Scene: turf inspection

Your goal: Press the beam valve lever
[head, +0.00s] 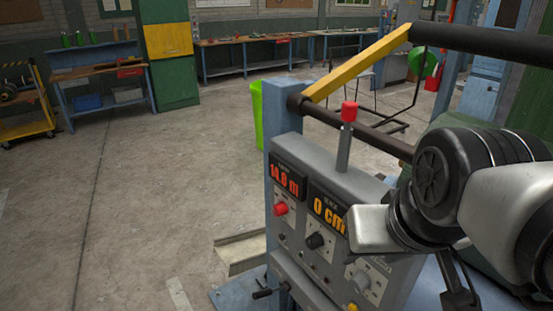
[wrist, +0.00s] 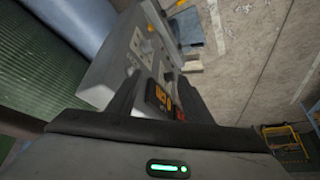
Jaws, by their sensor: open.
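A grey control box (head: 335,225) stands at centre right in the head view. A grey lever with a red knob (head: 349,112) rises from its top. The box front also carries a red knob (head: 280,209), a black knob (head: 315,241) and a pale knob (head: 361,279). Which control is the beam valve lever is not clear from the labels. In the wrist view, my gripper (wrist: 160,85) is open, its dark fingers apart and the control box (wrist: 115,65) beyond them. I see nothing held. My arm covers the right of the box in the head view.
Two orange displays read 14.0 m (head: 286,182) and 0 cm (head: 329,214). Open concrete floor (head: 150,190) lies left.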

